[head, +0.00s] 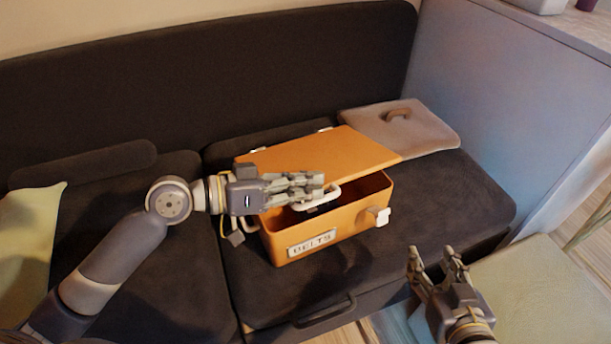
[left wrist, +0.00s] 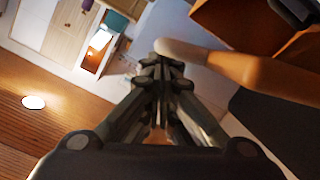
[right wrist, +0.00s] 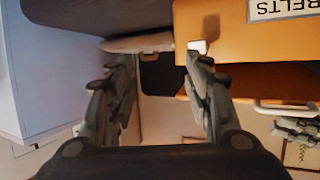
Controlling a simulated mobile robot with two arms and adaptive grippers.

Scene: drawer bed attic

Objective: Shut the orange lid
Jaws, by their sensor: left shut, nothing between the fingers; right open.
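The orange box (head: 290,245) labelled "BELTS" stands on the dark sofa seat. Its orange lid (head: 318,150) is partly open, hinged at the back and tilted, with a gap at the front showing the dark inside. A white handle (head: 318,198) is on the lid's front edge. My left gripper (head: 322,186) is shut and empty, at the lid's front edge beside the handle; whether it touches is unclear. My right gripper (head: 432,252) is open and empty, in front and to the right of the box. The right wrist view shows the orange box (right wrist: 225,35) beyond its fingers (right wrist: 160,75).
A drawer handle (head: 325,312) is on the sofa front. A blue-grey partition (head: 500,100) stands at right.

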